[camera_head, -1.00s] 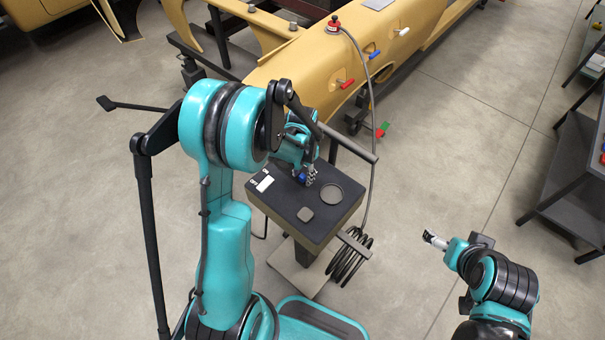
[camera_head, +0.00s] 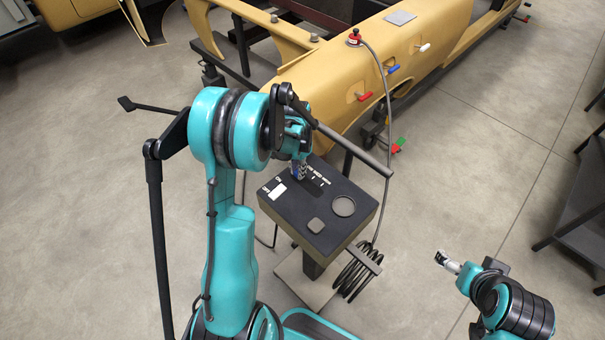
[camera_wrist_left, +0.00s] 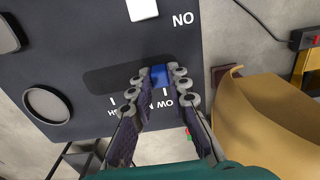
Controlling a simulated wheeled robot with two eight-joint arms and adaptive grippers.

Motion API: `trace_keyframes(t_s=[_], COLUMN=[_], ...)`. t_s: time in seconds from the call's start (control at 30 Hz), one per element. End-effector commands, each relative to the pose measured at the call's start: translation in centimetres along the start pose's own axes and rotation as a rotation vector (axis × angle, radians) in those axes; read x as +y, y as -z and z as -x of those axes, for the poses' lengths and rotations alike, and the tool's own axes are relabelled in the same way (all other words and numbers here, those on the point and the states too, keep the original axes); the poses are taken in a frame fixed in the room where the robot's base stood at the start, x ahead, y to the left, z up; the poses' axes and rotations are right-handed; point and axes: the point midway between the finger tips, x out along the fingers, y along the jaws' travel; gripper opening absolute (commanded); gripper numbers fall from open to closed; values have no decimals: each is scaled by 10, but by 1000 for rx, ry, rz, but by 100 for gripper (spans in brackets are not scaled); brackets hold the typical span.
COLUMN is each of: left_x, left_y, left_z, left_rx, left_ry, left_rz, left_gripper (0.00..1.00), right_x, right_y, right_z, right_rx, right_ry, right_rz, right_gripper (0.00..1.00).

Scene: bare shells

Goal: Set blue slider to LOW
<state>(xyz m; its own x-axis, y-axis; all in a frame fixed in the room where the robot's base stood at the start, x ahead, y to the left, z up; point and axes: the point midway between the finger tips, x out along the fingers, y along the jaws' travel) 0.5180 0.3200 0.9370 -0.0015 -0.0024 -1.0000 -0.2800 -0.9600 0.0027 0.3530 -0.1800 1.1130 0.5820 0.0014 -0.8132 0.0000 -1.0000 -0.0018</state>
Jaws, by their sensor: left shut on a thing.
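The control box (camera_head: 290,215) has a dark top with a slider track (camera_wrist_left: 100,80), labelled in white. In the left wrist view the blue slider (camera_wrist_left: 160,75) stands in the right part of the track, on the side of the LOW label (camera_wrist_left: 188,100). My left gripper (camera_wrist_left: 161,78) is shut on it, one finger on each side. The fingers partly cover the labels, so the exact alignment with a tick is hard to tell. In the head view my left gripper (camera_head: 298,172) is at the track's far-left end. My right gripper (camera_head: 440,257) is off to the right, over floor; its jaws are too small to judge.
A yellow car shell (camera_head: 340,80) with coloured handles stands behind. A coiled cable (camera_head: 357,272) hangs beside the box.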

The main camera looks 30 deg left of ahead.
Motion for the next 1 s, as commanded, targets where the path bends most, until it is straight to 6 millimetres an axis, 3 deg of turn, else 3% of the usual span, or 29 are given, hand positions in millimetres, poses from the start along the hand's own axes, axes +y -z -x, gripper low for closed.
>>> trace_keyframes(t_s=[0.13, 0.17, 0.23, 0.63, 1.0], left_x=[-4, -4, -4, -2, -3], left_y=[1, 1, 1, 0, 0], left_z=[1, 2, 2, 9, 83], left_rx=[2, 2, 3, 1, 1], left_ry=[9, 10, 9, 6, 6], left_rz=[3, 3, 4, 2, 3], left_gripper=[0, 22, 38, 38, 38], right_x=[0, 0, 0, 0, 0], right_y=[0, 0, 0, 0, 0], right_z=[0, 0, 0, 0, 0], right_rx=[0, 0, 0, 0, 0], right_ry=[0, 0, 0, 0, 0], right_rz=[0, 0, 0, 0, 0], right_gripper=[85, 85, 85, 85, 85])
